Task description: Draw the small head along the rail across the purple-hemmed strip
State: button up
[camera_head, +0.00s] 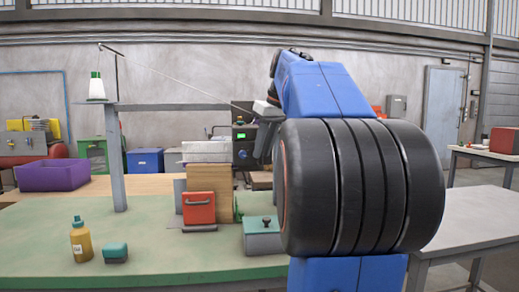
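My gripper (262,113) is at the end of my blue and black arm, over the back part of the green-topped bench (160,240). It is small and seen from behind, so its fingers cannot be made out. A thin thread runs from a hooked arm above a white and green thread cone (96,88) down to the area at my gripper. The small head, the rail and the purple-hemmed strip cannot be clearly made out; my arm hides much of that area. A dark machine unit (243,142) with a lit green display stands just behind and below my gripper.
A red holder (198,208), a brown stack (210,180) and a grey lidded box (262,238) stand mid-bench. A yellow bottle (81,240) and a green block (115,251) are front left. A purple bin (52,175) is farther left, beyond a grey post (115,160).

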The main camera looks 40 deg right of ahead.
jog(key=shift+s+d, duration=0.15)
jog(key=shift+d, duration=0.1)
dwell(0.4)
jog(key=shift+r, duration=0.1)
jog(key=v, duration=1.7)
jog(key=shift+s, duration=0.1)
